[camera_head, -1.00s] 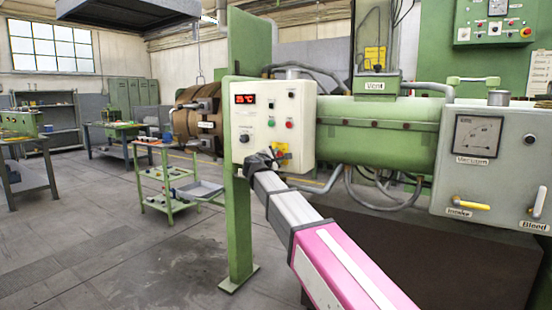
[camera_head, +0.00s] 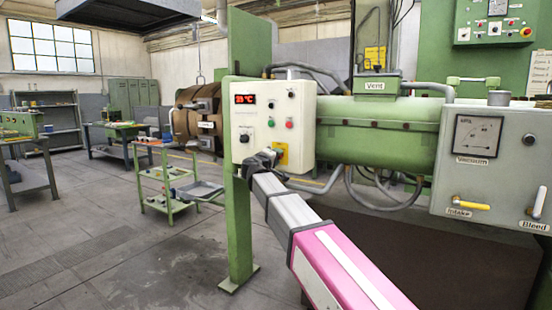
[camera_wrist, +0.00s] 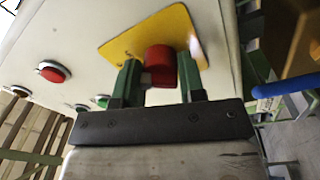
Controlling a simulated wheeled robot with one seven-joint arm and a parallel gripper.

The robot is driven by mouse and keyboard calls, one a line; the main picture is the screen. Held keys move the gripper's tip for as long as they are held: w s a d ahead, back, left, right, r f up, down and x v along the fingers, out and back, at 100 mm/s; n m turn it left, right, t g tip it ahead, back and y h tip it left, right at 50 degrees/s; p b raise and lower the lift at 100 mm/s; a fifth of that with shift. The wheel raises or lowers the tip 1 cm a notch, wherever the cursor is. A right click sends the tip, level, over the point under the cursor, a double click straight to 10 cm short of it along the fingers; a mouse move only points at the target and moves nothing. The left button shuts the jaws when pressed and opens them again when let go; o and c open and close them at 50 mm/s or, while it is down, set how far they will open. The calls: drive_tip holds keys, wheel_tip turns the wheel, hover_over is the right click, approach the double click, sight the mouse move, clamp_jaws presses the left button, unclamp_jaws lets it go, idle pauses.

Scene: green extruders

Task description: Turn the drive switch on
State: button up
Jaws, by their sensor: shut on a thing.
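The drive switch appears to be the red knob (camera_wrist: 158,57) on a yellow plate (camera_wrist: 119,47) in the wrist view. The green fingers of my gripper (camera_wrist: 158,78) stand on both sides of this knob and are shut on it. In the head view, my gripper (camera_head: 268,157) is at the lower right of the white control box (camera_head: 245,112). Part of the yellow plate (camera_head: 281,155) shows there, and the gripper hides the knob. I cannot read the switch's position.
A red button (camera_wrist: 54,72) and a green one sit beside the plate on the same panel. The vacuum gauge box (camera_head: 490,165) with yellow and white handles stands at the right. A green upright post (camera_head: 240,235) stands below the control box.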

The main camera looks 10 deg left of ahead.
drive_tip(key=shift+f+m, duration=0.2)
drive_tip(key=shift+m, duration=0.4)
drive_tip(key=o, duration=0.9)
drive_tip(key=shift+r, duration=0.1)
drive_tip(key=shift+s+a, duration=0.1)
drive_tip(key=v, duration=1)
drive_tip(key=shift+s+a, duration=0.1)
drive_tip(key=shift+s, duration=0.2)
